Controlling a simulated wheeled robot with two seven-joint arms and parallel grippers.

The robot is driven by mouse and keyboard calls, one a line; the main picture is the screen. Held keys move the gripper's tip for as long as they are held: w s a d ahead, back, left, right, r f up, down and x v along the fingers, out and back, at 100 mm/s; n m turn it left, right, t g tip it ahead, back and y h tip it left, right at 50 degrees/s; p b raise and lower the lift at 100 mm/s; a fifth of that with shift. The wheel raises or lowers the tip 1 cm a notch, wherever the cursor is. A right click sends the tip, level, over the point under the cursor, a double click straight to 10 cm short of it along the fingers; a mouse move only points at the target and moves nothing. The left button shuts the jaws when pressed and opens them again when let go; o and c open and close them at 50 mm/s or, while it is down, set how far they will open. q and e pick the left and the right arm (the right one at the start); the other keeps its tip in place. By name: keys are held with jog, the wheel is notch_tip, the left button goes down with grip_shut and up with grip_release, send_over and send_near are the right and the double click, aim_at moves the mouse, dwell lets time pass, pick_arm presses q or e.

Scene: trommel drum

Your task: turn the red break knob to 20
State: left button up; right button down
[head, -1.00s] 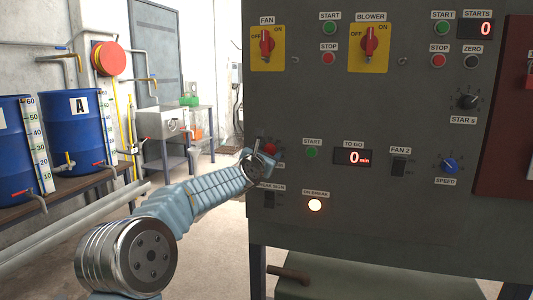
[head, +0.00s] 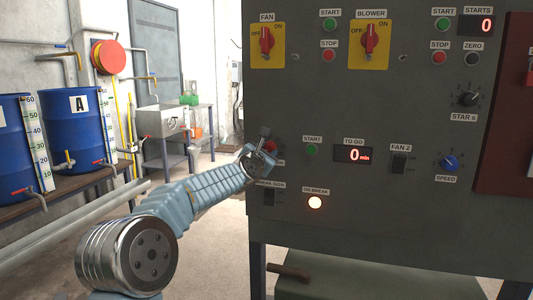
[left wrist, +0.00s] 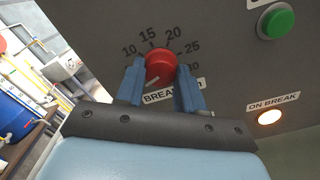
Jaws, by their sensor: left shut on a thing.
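The red break knob (left wrist: 160,64) sits on the dark panel with a printed scale around it; 10, 15, 20 and 25 can be read in the left wrist view. My left gripper (left wrist: 160,84) has one blue finger on each side of the knob and is shut on it. A pale mark shows low on the knob's face, but I cannot tell for sure which number it points to. In the head view the knob (head: 270,146) is partly hidden behind my left gripper (head: 266,147). My right gripper is not in view.
The lit ON BREAK lamp (head: 315,202) is below right of the knob. A green START button (head: 312,150) and the TO GO display (head: 354,154), reading 0 min, are to its right. A black switch (head: 269,197) is below. Free room lies left of the panel.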

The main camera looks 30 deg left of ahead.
pick_arm(q)
jog(key=m, duration=0.3)
jog(key=shift+m, duration=0.3)
jog(key=m, duration=0.3)
jog(key=shift+m+b, duration=0.3)
jog(key=shift+b, duration=0.05)
jog(key=m, duration=0.4)
jog(key=shift+d+m, duration=0.1)
jog(key=shift+m, duration=0.2)
jog(key=m, duration=0.3)
jog(key=shift+m, duration=0.3)
jog(key=m, duration=0.4)
jog(key=shift+f+m, duration=0.1)
jog(key=shift+m, duration=0.2)
jog(key=m, duration=0.3)
jog(key=shift+m, duration=0.3)
jog(key=m, duration=0.6)
jog(key=shift+f+b, duration=0.1)
jog(key=shift+b, duration=0.2)
